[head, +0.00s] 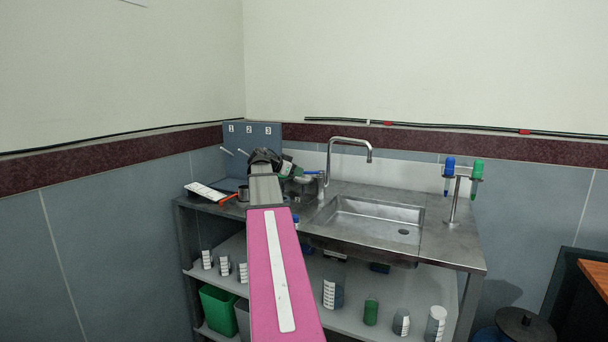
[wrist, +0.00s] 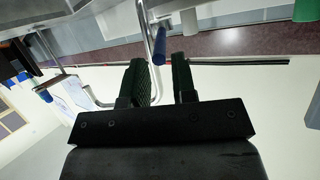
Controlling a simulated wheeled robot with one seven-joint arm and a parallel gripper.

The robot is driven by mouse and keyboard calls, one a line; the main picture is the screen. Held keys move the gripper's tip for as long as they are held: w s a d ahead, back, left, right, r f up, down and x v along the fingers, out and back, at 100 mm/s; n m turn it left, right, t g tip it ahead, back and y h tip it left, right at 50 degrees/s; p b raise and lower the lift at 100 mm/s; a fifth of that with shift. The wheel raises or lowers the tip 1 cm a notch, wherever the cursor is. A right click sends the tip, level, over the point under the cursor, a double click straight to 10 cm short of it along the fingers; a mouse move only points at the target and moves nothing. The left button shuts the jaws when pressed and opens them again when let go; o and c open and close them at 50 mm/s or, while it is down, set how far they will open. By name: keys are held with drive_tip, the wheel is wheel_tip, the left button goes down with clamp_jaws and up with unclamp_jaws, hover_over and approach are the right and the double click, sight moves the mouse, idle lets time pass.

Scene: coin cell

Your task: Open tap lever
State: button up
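The tap (head: 345,141) is a bent silver pipe at the back left of the steel sink. Its blue lever (head: 314,172) sticks out to the left near the tap's base. In the wrist view the blue lever (wrist: 163,48) appears just ahead of the gap between the fingertips, with the silver tap pipe (wrist: 148,25) beside it. My gripper (wrist: 165,70) has two dark green fingers, held apart with nothing between them. In the head view my gripper (head: 299,174) is left of the lever, partly hidden by my arm. I cannot tell whether a finger touches the lever.
A sink basin (head: 375,222) is right of the tap. A numbered panel (head: 250,133) and a white tray (head: 205,192) are at the left. Several containers and a green bin (head: 218,308) stand below.

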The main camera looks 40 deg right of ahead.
sight(312, 173)
drive_tip(key=shift+x, duration=2.15)
clamp_jaws()
